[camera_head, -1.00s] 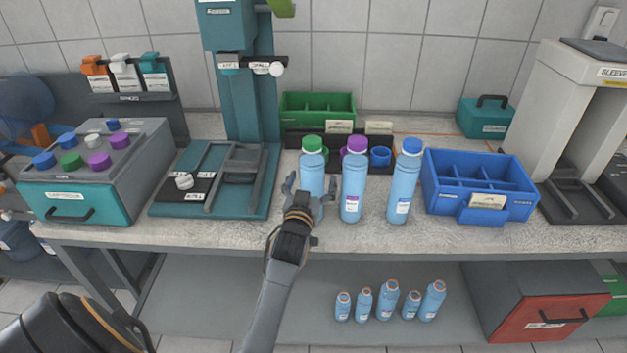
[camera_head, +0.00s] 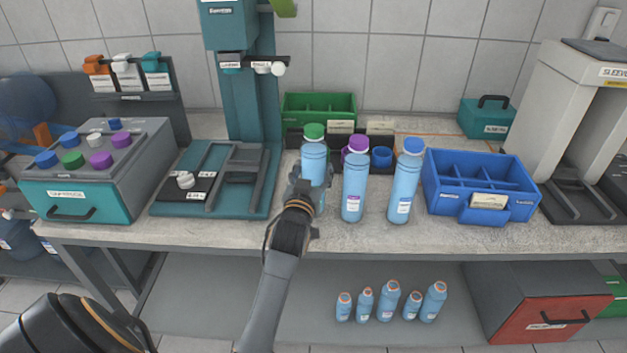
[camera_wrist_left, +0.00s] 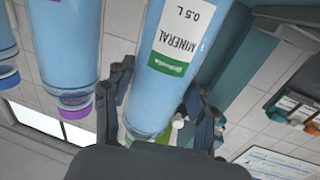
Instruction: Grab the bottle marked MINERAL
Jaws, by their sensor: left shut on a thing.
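The bottle marked MINERAL is light blue with a green cap (camera_head: 314,150) and is the left one of three bottles on the bench. In the left wrist view its label reads MINERAL 0.5 L over a green band (camera_wrist_left: 177,45). My left gripper (camera_head: 306,190) is shut on this bottle; its fingers (camera_wrist_left: 160,115) sit on both sides of it. The gripper hides the bottle's lower part in the head view, so I cannot tell whether its base touches the bench. My right gripper is not in view.
A purple-capped bottle (camera_head: 354,190) and a blue-capped bottle (camera_head: 406,183) stand close to the right. A blue divided crate (camera_head: 520,207) is farther right, and a green crate (camera_head: 345,97) is behind. A teal stand (camera_head: 262,203) is to the left. Several small bottles (camera_head: 388,302) stand on the lower shelf.

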